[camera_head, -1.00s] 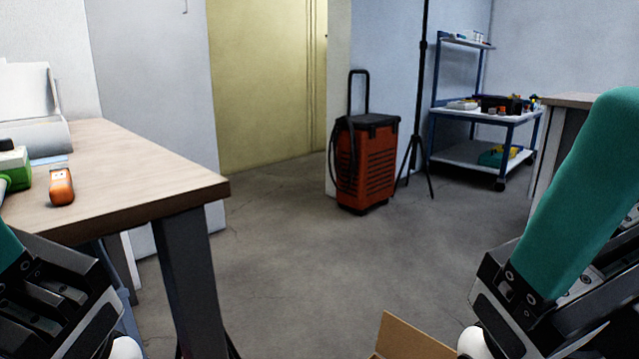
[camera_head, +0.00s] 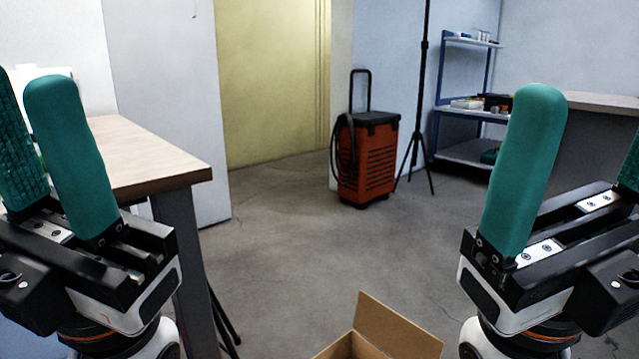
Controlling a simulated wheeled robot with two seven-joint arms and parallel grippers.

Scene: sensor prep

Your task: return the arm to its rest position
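My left gripper (camera_head: 28,84) stands at the left with its two teal fingers pointing up. A gap shows between the fingertips, and nothing is held there. It is in front of the wooden-topped table, whose near items it mostly hides. My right gripper (camera_head: 588,115) stands at the right, fingers up and wide apart, with nothing between them. Its far finger is cut off by the picture's right edge.
The wooden-topped table (camera_head: 150,155) is at the left. An open cardboard box (camera_head: 395,328) is low in front. An orange wheeled case (camera_head: 366,165), a black tripod (camera_head: 416,150) and a blue-framed shelf cart (camera_head: 468,118) stand behind. The middle floor is clear.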

